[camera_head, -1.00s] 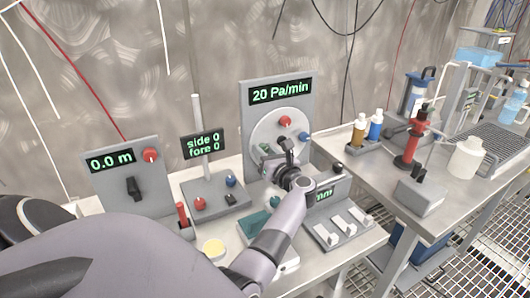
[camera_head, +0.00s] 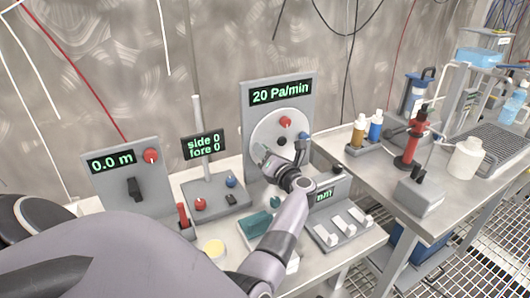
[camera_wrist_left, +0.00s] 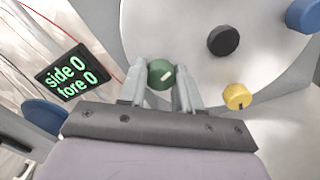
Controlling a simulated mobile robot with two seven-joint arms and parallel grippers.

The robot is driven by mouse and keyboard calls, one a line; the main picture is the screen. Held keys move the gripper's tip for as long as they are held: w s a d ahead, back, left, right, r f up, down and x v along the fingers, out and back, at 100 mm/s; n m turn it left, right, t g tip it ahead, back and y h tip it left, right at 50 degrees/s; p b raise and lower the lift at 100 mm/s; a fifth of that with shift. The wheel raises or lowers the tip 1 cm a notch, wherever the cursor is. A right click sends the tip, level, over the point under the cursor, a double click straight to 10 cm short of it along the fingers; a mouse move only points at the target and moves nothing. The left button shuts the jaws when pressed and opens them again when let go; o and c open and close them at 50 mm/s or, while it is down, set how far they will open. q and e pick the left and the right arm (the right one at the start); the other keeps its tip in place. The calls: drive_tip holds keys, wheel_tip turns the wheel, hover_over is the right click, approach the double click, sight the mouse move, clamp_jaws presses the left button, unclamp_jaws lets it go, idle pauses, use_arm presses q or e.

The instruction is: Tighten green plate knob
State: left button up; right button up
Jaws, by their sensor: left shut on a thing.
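The round grey plate (camera_head: 266,128) stands upright on the panel under the "20 Pa/min" display. In the left wrist view, the green knob (camera_wrist_left: 161,74) with a white mark sits between the two fingers of my left gripper (camera_wrist_left: 160,82), which is shut on it. The plate also carries a red knob (camera_head: 285,121), a blue knob (camera_head: 304,136), a black centre knob (camera_wrist_left: 223,40) and a yellow knob (camera_wrist_left: 237,96). My right gripper is not in view.
The "side 0 fore 0" display (camera_head: 203,145) stands left of the plate. A grey box with white switches (camera_head: 340,228) sits in front right. A teal block (camera_head: 256,223) lies below my wrist. Bottles and a red stand (camera_head: 410,150) occupy the right table.

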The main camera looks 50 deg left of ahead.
use_arm(q)
drive_tip(key=o, duration=1)
drive_tip(key=shift+o, duration=0.2)
drive_tip(key=shift+r, duration=0.1)
wheel_tip(320, 180, up, 20)
drive_tip(key=shift+p, duration=0.45)
